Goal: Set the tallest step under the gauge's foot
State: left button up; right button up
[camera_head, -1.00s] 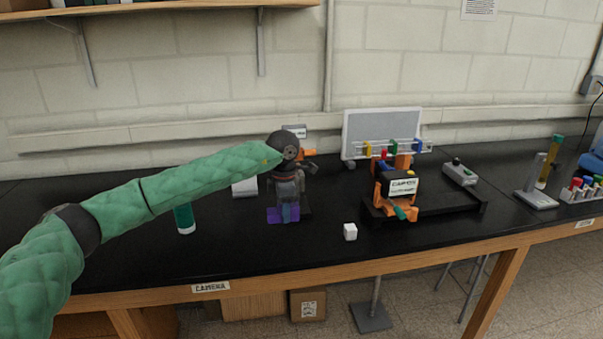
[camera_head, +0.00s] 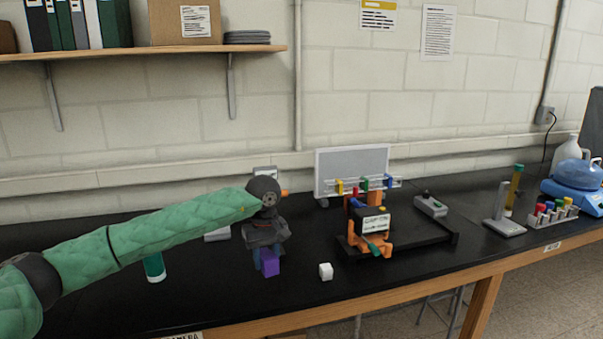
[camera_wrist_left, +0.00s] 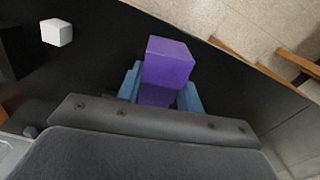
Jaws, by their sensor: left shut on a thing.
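My left gripper (camera_head: 262,258) points down over the bench, shut on a purple block (camera_head: 269,264). In the left wrist view the purple block (camera_wrist_left: 168,62) sits between the blue fingers (camera_wrist_left: 160,92), with a higher part and a lower part, like steps. In the head view it shows narrow, low by the bench top; I cannot tell whether it touches. An orange and black device (camera_head: 372,222) with a white label, which may be the gauge, stands on a black base to the right. Its foot cannot be made out. My right gripper is not in view.
A white cube (camera_head: 326,271) lies between the block and the black base (camera_head: 430,238). A grey stand (camera_head: 503,215) and a rack of coloured caps (camera_head: 550,212) are at right. The front bench is mostly clear.

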pick_arm(q)
jog(key=s+a+f+m, duration=0.5)
jog(key=s+a+f, duration=0.3)
jog(key=s+a, duration=0.3)
jog(key=shift+s+f, duration=0.35)
jog(key=shift+f, duration=0.05)
jog(key=shift+a, duration=0.15)
dwell(0.3)
